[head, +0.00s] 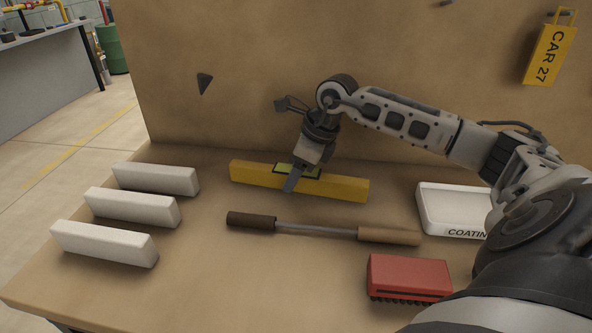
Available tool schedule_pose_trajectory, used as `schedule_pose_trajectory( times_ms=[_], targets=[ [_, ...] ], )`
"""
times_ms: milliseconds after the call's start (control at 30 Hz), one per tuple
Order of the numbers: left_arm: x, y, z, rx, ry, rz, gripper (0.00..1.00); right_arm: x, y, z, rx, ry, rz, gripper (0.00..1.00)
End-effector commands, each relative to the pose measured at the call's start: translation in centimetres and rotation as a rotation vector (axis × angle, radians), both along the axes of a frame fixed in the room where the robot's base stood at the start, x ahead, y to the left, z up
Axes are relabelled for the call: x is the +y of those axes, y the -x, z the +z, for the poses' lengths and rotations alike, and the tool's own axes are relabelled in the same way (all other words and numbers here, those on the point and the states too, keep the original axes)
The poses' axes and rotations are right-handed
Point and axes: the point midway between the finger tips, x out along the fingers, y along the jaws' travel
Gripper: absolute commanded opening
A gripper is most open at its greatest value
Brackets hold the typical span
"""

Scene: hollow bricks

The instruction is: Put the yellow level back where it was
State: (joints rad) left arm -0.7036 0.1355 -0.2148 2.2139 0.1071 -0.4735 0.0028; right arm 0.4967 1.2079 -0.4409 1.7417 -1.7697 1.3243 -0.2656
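The yellow level (345,187) is a long bar lying near the back of the wooden bench, roughly parallel to the back panel. A yellow-green window with a dark edge shows at its middle. My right gripper (291,181) points down at the level's middle, with one grey finger in front of its near face. The other finger is hidden, so I cannot tell whether the gripper is closed on the level. My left gripper is not in view.
A brown-handled tool (315,230) lies just in front of the level. A red brush (408,277) and a white tray (440,209) are at right. Several white bricks (105,243) stand at left. The back panel (240,60) rises close behind; the front middle of the bench is clear.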

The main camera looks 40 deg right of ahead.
Motion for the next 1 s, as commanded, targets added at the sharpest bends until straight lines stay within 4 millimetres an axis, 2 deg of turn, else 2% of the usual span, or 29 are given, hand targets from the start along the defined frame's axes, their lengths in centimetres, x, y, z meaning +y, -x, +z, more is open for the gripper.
schedule_pose_trajectory(
  times_ms=[367,467,800,1000],
  targets=[
    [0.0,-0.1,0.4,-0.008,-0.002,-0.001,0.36,-0.2,0.2,0.3,0.002,0.002,0.000,0.56],
    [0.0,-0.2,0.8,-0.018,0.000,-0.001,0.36,-0.5,0.6,1.7,0.000,0.003,-0.001,0.56],
    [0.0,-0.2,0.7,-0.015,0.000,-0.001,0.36,-2.2,3.2,9.3,-0.002,0.004,-0.002,0.56],
    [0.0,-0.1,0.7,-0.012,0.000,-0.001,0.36,-2.9,4.4,12.9,-0.002,0.002,-0.001,0.56]
  ],
)
